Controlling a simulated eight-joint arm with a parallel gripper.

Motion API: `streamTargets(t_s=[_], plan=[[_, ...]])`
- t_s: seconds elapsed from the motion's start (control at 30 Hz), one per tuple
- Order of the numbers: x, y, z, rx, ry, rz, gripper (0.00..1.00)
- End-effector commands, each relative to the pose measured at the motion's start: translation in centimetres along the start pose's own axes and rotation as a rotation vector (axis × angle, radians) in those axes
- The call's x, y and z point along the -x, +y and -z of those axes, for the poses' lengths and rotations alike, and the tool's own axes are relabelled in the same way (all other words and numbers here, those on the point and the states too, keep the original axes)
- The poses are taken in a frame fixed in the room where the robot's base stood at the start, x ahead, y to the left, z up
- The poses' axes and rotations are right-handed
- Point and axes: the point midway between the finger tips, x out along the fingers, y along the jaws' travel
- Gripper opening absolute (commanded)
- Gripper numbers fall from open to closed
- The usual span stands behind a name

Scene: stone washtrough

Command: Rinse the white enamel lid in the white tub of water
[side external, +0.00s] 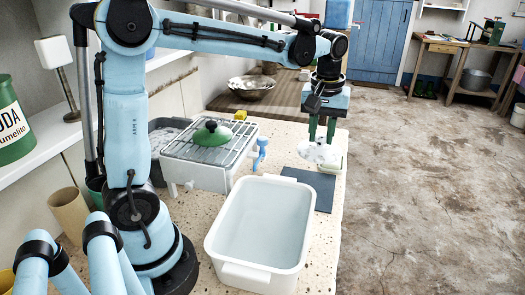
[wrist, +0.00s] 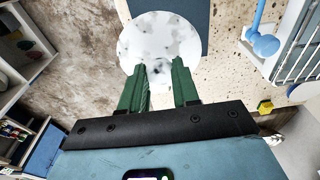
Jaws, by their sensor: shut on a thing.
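The white enamel lid (side external: 318,153) is held by my gripper (side external: 321,136), whose green fingers point down at it. Grey smudges show on its white face in the wrist view (wrist: 160,38). My gripper (wrist: 160,66) is shut on it there, with the fingertips at the lid's near edge. The grip point itself is hidden under the fingers. The white tub (side external: 222,243) stands at the front of the counter, left of and nearer than the lid. Its inside looks pale blue; I cannot make out a water line.
A dark mat (side external: 312,184) lies between tub and lid. A draining rack (side external: 180,152) with a green lid (side external: 212,134) stands left, beside a blue tap (side external: 262,147). A metal bowl (side external: 252,86) is further back.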

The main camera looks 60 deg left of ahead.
Motion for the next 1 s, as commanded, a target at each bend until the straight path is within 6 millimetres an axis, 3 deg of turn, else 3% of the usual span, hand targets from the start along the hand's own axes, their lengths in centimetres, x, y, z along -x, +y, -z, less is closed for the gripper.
streamTargets(t_s=[0.03,0.3,0.6,0.8,1.0], plan=[[0.7,-0.1,-1.7,0.03,-0.002,0.004,0.0],[3.1,-1.6,-9.3,0.23,-0.005,0.029,0.0],[3.7,-4.8,-16.3,0.447,0.006,0.056,0.0],[3.4,-6.5,-18.9,0.548,0.015,0.067,0.0],[3.1,-7.1,-19.8,0.588,0.019,0.07,0.0]])
